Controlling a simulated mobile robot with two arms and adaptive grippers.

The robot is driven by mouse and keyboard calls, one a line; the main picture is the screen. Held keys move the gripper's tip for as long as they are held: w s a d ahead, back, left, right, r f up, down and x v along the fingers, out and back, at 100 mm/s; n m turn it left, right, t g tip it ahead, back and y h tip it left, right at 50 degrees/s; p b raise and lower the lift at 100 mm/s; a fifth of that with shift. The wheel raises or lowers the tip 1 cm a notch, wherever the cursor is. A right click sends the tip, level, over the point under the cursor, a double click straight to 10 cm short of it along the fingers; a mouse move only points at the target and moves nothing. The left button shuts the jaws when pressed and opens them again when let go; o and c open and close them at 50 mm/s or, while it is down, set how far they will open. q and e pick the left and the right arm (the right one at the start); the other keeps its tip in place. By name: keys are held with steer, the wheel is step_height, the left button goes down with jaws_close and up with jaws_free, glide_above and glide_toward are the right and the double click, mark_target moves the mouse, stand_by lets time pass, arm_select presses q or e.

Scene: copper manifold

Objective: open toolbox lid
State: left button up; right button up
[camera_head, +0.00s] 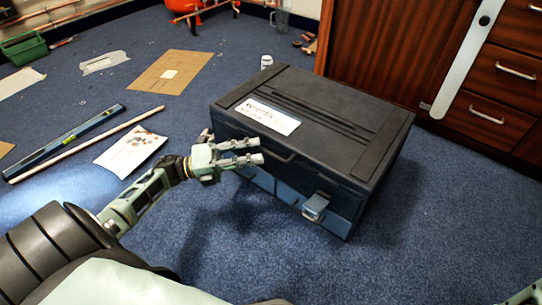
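A dark grey toolbox (345,115) stands on the blue carpet with its lid shut. A white label (268,117) lies on the lid's near left. A silver latch (316,206) is on the right part of the front face. A dark handle (282,154) shows on the front, partly behind my gripper. My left gripper (259,150) is at the left part of the front, just below the lid edge. Its two fingers are apart, with nothing seen between them. Whether they touch the box, I cannot tell.
A wooden cabinet (385,50) with drawers stands behind the toolbox. A small white bottle (266,61) is at its back left. A spirit level (68,142), a copper pipe (85,145), a leaflet (131,151) and cardboard (150,78) lie on the left. Carpet right of the box is clear.

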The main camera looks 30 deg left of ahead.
mark_target(268, 151)
arm_select(q)
steer(key=shift+b+x, duration=0.65)
steer(key=shift+x, duration=1.65)
jaws_close()
steer(key=shift+f, duration=0.1)
